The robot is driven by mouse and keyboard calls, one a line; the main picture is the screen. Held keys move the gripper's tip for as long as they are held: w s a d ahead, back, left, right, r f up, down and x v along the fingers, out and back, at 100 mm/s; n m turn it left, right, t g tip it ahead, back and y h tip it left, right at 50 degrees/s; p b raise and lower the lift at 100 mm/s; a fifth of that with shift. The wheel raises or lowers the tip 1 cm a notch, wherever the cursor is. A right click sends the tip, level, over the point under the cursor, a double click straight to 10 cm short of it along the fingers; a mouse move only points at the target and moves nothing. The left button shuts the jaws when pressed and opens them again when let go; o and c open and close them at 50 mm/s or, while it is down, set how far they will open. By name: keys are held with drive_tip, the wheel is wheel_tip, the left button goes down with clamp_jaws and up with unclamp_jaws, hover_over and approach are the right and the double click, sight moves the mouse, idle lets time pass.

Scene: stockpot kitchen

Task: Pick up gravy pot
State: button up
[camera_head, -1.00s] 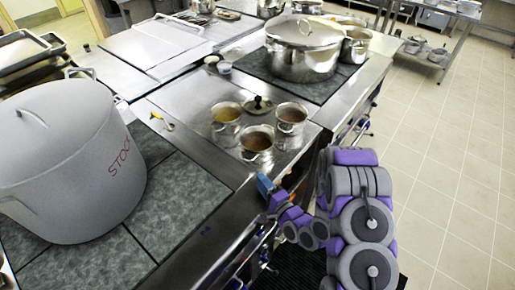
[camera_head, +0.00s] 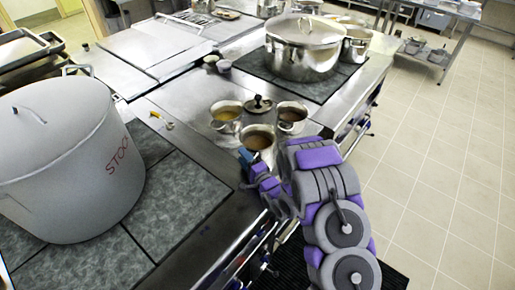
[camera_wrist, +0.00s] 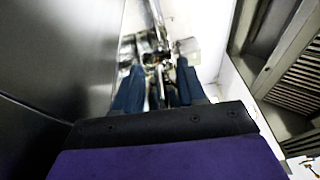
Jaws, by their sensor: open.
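Three small steel pots stand close together on the steel counter in the head view. The front pot (camera_head: 257,139) and the right pot (camera_head: 291,117) hold brown liquid. The left pot (camera_head: 226,116) holds yellowish liquid. No label shows which one is the gravy pot. My gripper (camera_head: 246,160) is just in front of the front pot, by the counter's near edge, and overlaps its lower part in the picture; I cannot tell whether they touch. In the wrist view the blue fingers of my gripper (camera_wrist: 158,88) are apart, with nothing clearly held between them.
A dark-knobbed lid (camera_head: 259,104) lies behind the small pots. A big grey stockpot (camera_head: 60,170) stands at left, and a large lidded steel pot (camera_head: 303,55) stands behind at right. A small yellow-tipped utensil (camera_head: 160,119) lies on the counter (camera_head: 185,150).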

drive_tip(key=shift+x, duration=1.6)
drive_tip(key=shift+s, duration=0.1)
clamp_jaws()
drive_tip(key=shift+f, duration=0.1)
